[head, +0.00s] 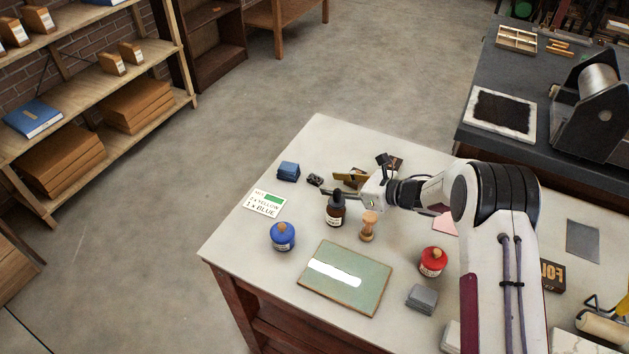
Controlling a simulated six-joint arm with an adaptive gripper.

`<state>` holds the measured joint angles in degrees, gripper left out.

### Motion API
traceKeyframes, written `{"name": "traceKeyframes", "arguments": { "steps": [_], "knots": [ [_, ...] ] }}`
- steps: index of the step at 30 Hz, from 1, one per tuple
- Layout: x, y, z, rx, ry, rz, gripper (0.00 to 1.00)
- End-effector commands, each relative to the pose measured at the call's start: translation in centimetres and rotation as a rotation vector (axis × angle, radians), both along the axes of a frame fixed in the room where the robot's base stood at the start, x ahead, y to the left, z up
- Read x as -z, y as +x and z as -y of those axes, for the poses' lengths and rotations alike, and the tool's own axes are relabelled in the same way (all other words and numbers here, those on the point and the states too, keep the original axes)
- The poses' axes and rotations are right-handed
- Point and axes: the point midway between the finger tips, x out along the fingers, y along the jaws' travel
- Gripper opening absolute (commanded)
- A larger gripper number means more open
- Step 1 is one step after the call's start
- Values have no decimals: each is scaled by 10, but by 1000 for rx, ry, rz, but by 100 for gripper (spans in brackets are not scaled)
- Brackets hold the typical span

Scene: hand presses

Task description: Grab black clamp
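A small black object (315,180), which looks like the black clamp, lies near the table's back left edge in the head view. It is right of a blue block. My gripper (336,193) comes in from the right, low over the table. Its dark finger points left and its tip is close to the right side of the black object. I cannot tell whether they touch. Nothing is visibly held.
A dark dropper bottle (336,211) and a wooden piece (368,227) stand just in front of my gripper. A brass-coloured item (350,178) lies behind it. The blue block (288,170), label card (264,203), blue jar (283,237), red jar (432,262) and green board (345,282) surround it.

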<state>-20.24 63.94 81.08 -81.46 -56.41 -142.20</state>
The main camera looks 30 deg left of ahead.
Motion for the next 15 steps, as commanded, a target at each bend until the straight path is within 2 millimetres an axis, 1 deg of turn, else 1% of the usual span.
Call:
{"name": "traceKeyframes", "arguments": {
  "steps": [3,15],
  "knots": [
    [2,0,-5,-1,0,-1,38],
    [2,1,-7,0,0,-1,38]
  ]
}}
